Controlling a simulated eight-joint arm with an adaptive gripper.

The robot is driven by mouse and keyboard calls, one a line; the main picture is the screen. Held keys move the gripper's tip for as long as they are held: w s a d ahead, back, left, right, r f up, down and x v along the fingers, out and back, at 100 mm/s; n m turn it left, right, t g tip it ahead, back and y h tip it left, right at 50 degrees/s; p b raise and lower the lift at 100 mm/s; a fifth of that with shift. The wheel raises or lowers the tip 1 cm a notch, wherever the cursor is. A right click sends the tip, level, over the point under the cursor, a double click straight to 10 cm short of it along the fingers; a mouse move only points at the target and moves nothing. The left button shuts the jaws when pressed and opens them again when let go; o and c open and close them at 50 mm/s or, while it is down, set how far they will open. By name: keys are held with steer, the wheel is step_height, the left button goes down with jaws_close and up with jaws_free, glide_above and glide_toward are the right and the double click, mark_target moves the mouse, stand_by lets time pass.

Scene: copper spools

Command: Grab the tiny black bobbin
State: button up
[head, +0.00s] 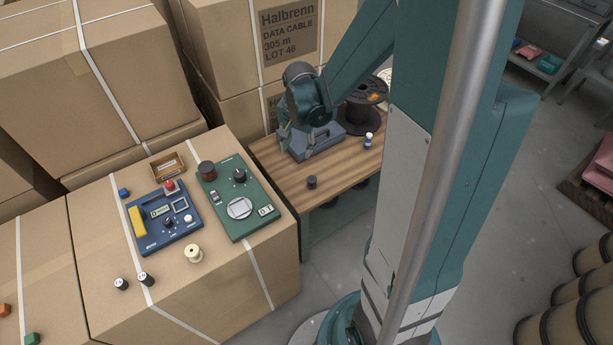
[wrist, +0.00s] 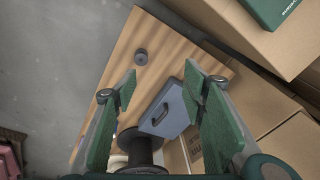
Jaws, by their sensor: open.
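A tiny black bobbin (head: 312,182) stands on the wooden bench top near its front edge. In the wrist view the bobbin (wrist: 141,57) lies beyond my fingertips, close to the left finger's tip in the picture. My gripper (head: 297,143) is open and empty, hanging above the bench by the grey toolbox. In the wrist view my gripper (wrist: 160,80) shows its two green finger pads wide apart, with nothing between them but the bench and toolbox below.
The grey toolbox (head: 316,142) and a large black spool (head: 363,112) stand at the back of the bench (head: 345,170). A small blue-and-white bottle (head: 368,140) is to the right. Cartons stand behind and left, with instrument panels and several small spools on top. Bench around the bobbin is clear.

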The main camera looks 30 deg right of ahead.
mark_target(312, 179)
steer(key=d+f+m, duration=0.1)
steer(key=d+f, duration=0.1)
steer(key=f, duration=0.3)
steer(key=d+f+m+g+b, duration=0.1)
steer(key=d+f, duration=0.1)
steer(key=f, duration=0.3)
steer(key=d+f+m+b, duration=0.1)
steer(key=d+f+m, duration=0.1)
steer(key=f, duration=0.4)
steer(key=shift+w+d+g, duration=0.2)
steer(key=shift+d+g, duration=0.1)
steer(key=shift+s+d+f, duration=0.1)
steer(key=shift+d+f, duration=0.1)
steer(key=shift+f, duration=0.3)
steer(key=shift+f+b, duration=0.5)
steer(key=shift+f, duration=0.8)
steer(key=shift+f, duration=0.1)
steer(key=shift+a+f+b, duration=0.15)
steer(key=shift+f+b, duration=0.8)
steer(key=shift+f, duration=1.55)
